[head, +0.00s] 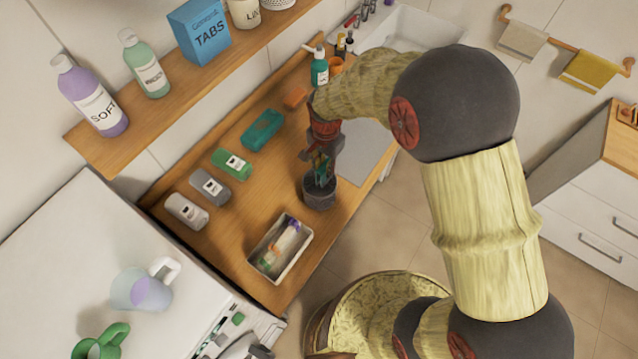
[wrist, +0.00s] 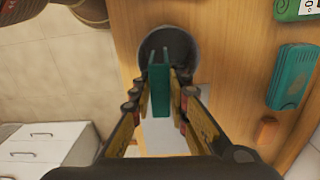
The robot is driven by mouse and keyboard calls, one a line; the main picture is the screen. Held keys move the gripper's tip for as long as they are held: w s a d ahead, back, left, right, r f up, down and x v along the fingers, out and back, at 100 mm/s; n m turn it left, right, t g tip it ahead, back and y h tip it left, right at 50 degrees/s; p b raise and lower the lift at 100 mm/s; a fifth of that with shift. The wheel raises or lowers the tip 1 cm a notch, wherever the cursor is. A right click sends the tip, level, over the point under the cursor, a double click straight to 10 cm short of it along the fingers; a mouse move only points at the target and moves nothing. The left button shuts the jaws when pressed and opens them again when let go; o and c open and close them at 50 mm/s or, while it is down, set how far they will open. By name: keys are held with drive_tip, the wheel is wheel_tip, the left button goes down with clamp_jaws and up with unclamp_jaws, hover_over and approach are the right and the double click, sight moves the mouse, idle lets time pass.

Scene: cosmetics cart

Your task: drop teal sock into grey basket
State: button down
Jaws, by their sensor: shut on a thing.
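My gripper (head: 321,160) is shut on the teal sock (head: 318,174), which shows as a narrow teal strip. In the wrist view, the teal sock (wrist: 160,92) stands between the two fingers of my gripper (wrist: 161,80). The grey basket (head: 319,194) is a small round dark-grey container on the wooden counter. My gripper holds the sock over the basket's opening. In the wrist view, the basket (wrist: 148,50) lies beyond the fingertips, its near side partly hidden by the sock and fingers. I cannot tell whether the sock's lower end is inside the rim.
A teal item (head: 262,130), a green item (head: 231,164), a grey item (head: 210,186) and a white item (head: 186,211) lie along the counter's wall side. An orange block (head: 295,97) is farther back. A white tray (head: 280,248) with contents sits near the front edge.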

drive_tip(key=shift+s+f, duration=0.25)
drive_tip(key=shift+f, duration=0.05)
drive_tip(key=shift+w+f+b, duration=0.2)
drive_tip(key=shift+f+b, duration=1.4)
drive_tip(key=shift+f, duration=0.95)
drive_tip(key=c, duration=1.8)
unclamp_jaws()
drive_tip(key=shift+o, duration=0.8)
drive_tip(key=shift+r, duration=0.15)
wheel_tip(320, 180, up, 12)
drive_tip(key=shift+f, duration=0.1)
